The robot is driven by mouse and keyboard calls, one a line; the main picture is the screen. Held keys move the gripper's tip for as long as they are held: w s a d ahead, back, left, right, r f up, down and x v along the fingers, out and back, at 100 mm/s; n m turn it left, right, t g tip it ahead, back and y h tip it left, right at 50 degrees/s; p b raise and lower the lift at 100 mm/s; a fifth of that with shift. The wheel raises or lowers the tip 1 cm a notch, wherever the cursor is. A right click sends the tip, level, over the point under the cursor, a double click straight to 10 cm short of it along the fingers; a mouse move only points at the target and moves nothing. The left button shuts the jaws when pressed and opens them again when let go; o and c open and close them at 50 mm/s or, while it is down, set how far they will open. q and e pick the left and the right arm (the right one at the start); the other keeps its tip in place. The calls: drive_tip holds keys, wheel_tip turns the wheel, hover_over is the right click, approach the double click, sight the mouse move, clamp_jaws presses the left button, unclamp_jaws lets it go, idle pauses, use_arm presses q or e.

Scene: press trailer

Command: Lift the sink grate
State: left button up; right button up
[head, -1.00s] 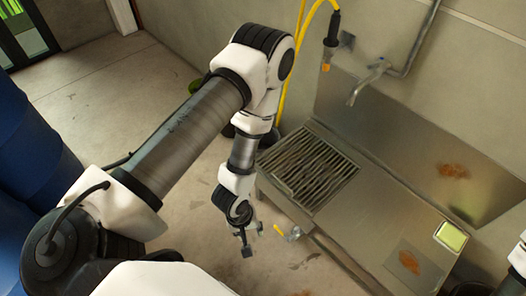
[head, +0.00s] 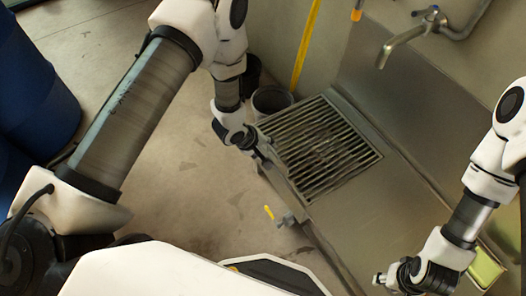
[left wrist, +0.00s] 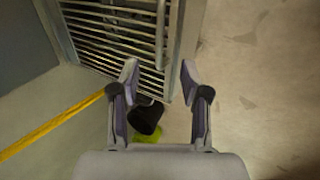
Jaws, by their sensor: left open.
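The sink grate (head: 320,145), a dark slatted metal grid, lies flat in the left end of the steel sink unit (head: 372,215) in the head view. My left gripper (head: 265,158) is at the grate's near left edge, pointing toward it. In the left wrist view my left gripper (left wrist: 160,72) is open and empty. The grate (left wrist: 100,35) fills the upper left there, and a pale bar (left wrist: 161,35) runs along its right side, just beyond the fingertips. I cannot tell whether they touch. My right gripper (head: 380,279) is over the sink's right part; its jaws are unclear.
A tap (head: 405,42) reaches over the sink from the wall. A grey bucket (head: 270,100) and yellow hose (head: 306,45) are behind the grate. A yellow-handled valve (head: 280,215) sticks out below the sink front. Blue barrels (head: 40,85) stand far left. The floor between is clear.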

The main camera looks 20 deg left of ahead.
sight(277, 157)
use_arm(q)
drive_tip(key=b+x, duration=0.6)
drive_tip(key=shift+w+d+f, duration=0.1)
drive_tip(key=shift+f, duration=0.25)
use_arm(e)
wheel_tip(277, 157, down, 7)
drive_tip(key=shift+r, duration=0.1)
use_arm(q)
drive_tip(key=x, duration=0.3)
drive_tip(key=shift+b, duration=0.35)
drive_tip(key=shift+w+d+f, duration=0.2)
drive_tip(key=shift+w+f, duration=0.05)
drive_tip(key=shift+f, duration=0.2)
use_arm(e)
drive_tip(key=shift+f, duration=0.25)
use_arm(q)
clamp_jaws()
